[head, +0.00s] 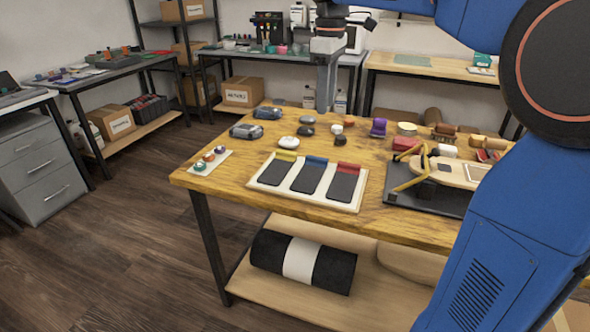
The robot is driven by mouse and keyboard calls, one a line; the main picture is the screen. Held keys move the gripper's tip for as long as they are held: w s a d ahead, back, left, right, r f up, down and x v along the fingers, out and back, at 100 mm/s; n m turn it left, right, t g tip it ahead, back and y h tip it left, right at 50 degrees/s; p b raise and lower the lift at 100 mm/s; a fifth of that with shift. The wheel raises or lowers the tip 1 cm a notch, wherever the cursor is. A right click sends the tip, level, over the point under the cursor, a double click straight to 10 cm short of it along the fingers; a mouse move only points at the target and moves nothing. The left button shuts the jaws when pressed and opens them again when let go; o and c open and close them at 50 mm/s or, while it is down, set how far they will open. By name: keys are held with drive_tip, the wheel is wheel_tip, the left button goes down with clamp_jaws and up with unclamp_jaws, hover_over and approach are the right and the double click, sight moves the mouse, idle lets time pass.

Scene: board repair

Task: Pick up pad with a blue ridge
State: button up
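The pad with a blue ridge (310,177) is dark grey with a blue strip along its far edge. My gripper (326,108) points down over the back part of the wooden table, beyond the tray and apart from the pads. Its fingers are seen edge-on and small, so I cannot tell if they are open.
A small card with coloured knobs (210,161) is left of the tray. A black board with a yellow frame (425,197) is to the right. My blue arm covers the right side.

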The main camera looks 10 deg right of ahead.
drive_tip(key=w+a, duration=0.1)
drive_tip(key=w, duration=0.1)
hover_over(317, 157)
drive_tip(key=shift+n, duration=0.3)
drive_tip(key=f, duration=1.1)
drive_tip(key=shift+s+a, duration=0.2)
drive_tip(key=shift+w+d+f, duration=0.1)
drive_tip(key=shift+d+f, duration=0.05)
drive_tip(key=shift+f, duration=2.85)
drive_tip(key=shift+c, duration=0.2)
clamp_jaws()
